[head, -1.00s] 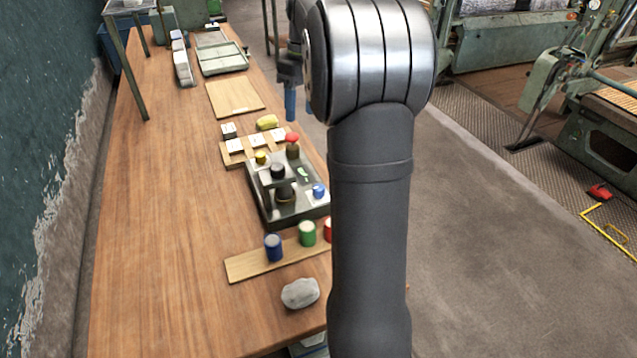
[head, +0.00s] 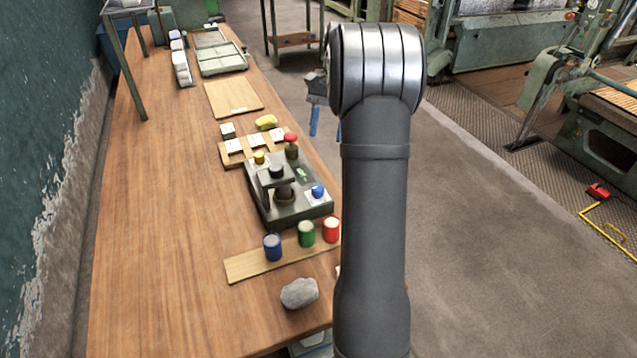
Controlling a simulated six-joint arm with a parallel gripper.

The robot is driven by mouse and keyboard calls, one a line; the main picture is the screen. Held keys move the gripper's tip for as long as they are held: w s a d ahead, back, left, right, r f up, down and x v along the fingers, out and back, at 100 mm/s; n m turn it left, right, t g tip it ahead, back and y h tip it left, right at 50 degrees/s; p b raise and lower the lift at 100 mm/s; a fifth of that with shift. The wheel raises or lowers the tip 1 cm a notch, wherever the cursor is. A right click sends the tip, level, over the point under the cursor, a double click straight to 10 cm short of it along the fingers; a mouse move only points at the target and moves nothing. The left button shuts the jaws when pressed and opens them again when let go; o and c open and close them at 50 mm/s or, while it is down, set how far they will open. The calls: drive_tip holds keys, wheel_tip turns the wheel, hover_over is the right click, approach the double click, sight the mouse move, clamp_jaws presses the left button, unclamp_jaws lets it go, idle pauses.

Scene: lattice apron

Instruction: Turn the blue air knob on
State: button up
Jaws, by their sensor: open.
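The blue knob (head: 318,191) sits on a pale plate at the right end of the dark control box (head: 262,212) on the bench. Its on or off position is too small to tell. My gripper (head: 324,127), with blue fingers, is open and seems empty. It hangs in the air beyond the bench's right edge, above and apart from the blue knob in the picture. My arm partly hides it.
The box also carries a yellow knob (head: 259,157), a red knob (head: 291,138) and a black handle (head: 277,171). Blue, green and red tins (head: 306,233) stand on a wooden strip in front. A grey stone (head: 299,293) lies nearer. The bench's left side (head: 160,230) is clear.

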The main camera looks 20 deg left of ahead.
sight(317, 186)
drive_tip(key=x, duration=1.4)
drive_tip(key=shift+s+f, duration=0.1)
drive_tip(key=shift+f, duration=0.3)
drive_tip(key=c, duration=1)
drive_tip(key=shift+o, duration=0.2)
drive_tip(key=n+h, duration=0.1)
drive_tip(key=n, duration=0.2)
drive_tip(key=shift+a+n, duration=0.15)
drive_tip(key=shift+n, duration=0.15)
drive_tip(key=shift+n+t+h, duration=0.5)
drive_tip(key=shift+n+h, duration=0.3)
drive_tip(key=shift+n, duration=1)
